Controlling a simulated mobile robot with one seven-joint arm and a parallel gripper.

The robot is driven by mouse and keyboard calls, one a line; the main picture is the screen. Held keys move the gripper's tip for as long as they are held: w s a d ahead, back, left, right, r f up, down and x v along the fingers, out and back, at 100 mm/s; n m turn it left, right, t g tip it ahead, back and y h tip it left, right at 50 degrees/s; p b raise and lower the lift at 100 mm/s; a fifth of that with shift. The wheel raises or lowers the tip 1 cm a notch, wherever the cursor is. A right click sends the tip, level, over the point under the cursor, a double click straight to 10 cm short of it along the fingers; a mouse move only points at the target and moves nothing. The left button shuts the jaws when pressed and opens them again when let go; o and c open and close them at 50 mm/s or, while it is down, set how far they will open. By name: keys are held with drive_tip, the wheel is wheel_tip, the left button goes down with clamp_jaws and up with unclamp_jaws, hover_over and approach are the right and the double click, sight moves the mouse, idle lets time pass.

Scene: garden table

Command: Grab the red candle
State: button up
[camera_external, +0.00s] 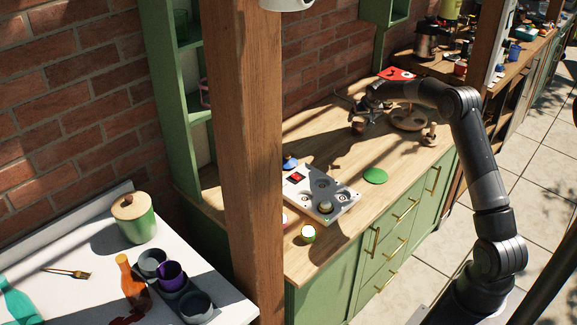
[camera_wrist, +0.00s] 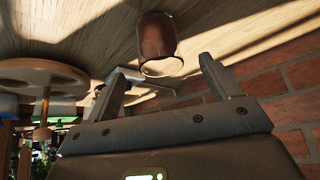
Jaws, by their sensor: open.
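A reddish-brown, cup-shaped candle (camera_wrist: 157,38) stands on the wooden counter, and its rim shows as a pale ring in the wrist view. In the external view it seems to be the small brown-red thing (camera_external: 358,128) just below my gripper (camera_external: 369,110). In the wrist view my gripper (camera_wrist: 163,72) has its two fingers wide apart with nothing between them. The candle is beyond the fingertips, roughly in line with the gap. I see no contact.
A round wooden stand (camera_external: 408,119) is close to the right of my gripper and also shows in the wrist view (camera_wrist: 40,74). The brick wall (camera_external: 320,48) is close behind. A green disc (camera_external: 375,175) and a grey-white panel (camera_external: 322,194) lie nearer on the counter.

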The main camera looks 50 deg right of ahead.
sight(357, 126)
drive_tip(key=shift+x, duration=3.3)
drive_tip(key=shift+w+d+r, duration=0.1)
drive_tip(key=shift+c, duration=0.4)
drive_tip(key=c, duration=1.2)
drive_tip(key=shift+c, duration=0.4)
drive_tip(key=shift+r, duration=0.15)
